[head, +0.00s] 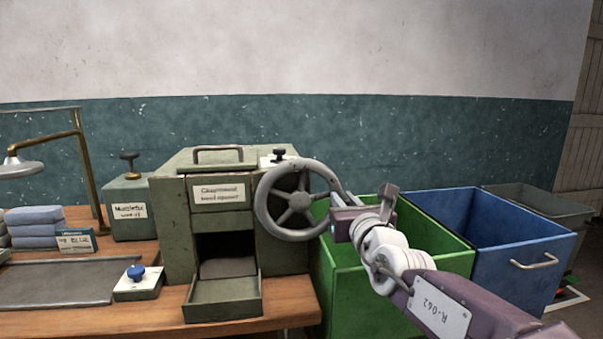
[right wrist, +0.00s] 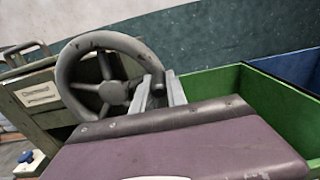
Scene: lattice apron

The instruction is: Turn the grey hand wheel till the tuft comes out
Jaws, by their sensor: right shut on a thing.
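The grey hand wheel (head: 299,201) stands upright on the right side of the green-grey machine (head: 178,225). The wheel also shows in the right wrist view (right wrist: 113,92). My right gripper (head: 345,207) is at the right side of the wheel's rim. In the right wrist view its fingers (right wrist: 157,90) are shut on the wheel's handle, which they partly hide. The machine's dark front opening (head: 226,247) has a tray (head: 222,312) below it that looks empty. No tuft shows. My left gripper is not in view.
A green bin (head: 342,290) and a blue bin (head: 510,270) stand right of the bench, under and beyond my right arm. A grey bin (head: 540,208) is behind. A blue-knobbed box (head: 137,285), a dark mat (head: 60,283) and a lamp (head: 20,166) are at left.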

